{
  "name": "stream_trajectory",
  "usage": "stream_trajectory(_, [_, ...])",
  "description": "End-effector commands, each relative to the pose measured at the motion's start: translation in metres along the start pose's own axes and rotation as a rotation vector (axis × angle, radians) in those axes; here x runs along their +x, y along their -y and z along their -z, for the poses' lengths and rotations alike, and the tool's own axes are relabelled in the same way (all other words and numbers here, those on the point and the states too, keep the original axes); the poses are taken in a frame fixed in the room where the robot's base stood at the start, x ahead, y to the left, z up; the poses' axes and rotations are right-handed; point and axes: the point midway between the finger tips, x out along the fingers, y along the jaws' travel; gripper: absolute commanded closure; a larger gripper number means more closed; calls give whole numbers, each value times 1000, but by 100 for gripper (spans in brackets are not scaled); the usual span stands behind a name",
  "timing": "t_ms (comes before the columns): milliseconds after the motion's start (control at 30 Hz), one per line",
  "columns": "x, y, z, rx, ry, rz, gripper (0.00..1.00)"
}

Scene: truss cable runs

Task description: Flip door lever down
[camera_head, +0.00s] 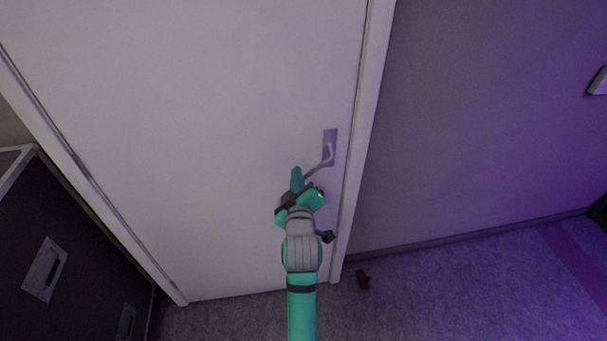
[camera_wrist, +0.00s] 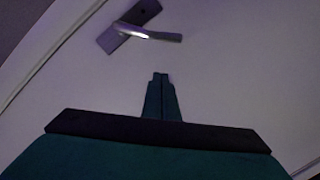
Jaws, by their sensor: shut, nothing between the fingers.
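The white door (camera_head: 220,110) stands shut in its frame. Its metal lever (camera_head: 318,165) comes out of a grey plate (camera_head: 330,138) near the door's right edge and slants down to the left. In the wrist view the lever (camera_wrist: 150,34) and its plate (camera_wrist: 128,24) show above the fingertips, with a gap between in the picture. My teal gripper (camera_head: 296,172) is shut and empty, by the free end of the lever in the head view. In the wrist view my gripper's fingers (camera_wrist: 160,78) are together. I cannot tell whether they touch the lever.
A dark case (camera_head: 70,240) with metal handles stands at the lower left, beside the door. The carpet (camera_head: 460,290) at right is mostly clear.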

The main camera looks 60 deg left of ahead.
Motion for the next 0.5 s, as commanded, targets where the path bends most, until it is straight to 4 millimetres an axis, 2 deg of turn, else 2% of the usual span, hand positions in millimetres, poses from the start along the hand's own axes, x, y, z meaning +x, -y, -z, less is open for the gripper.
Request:
stream_trajectory(300, [-54,-5,-6,5,9,-12,100])
stream_trajectory(500, [-73,-5,-6,3,9,-11,100])
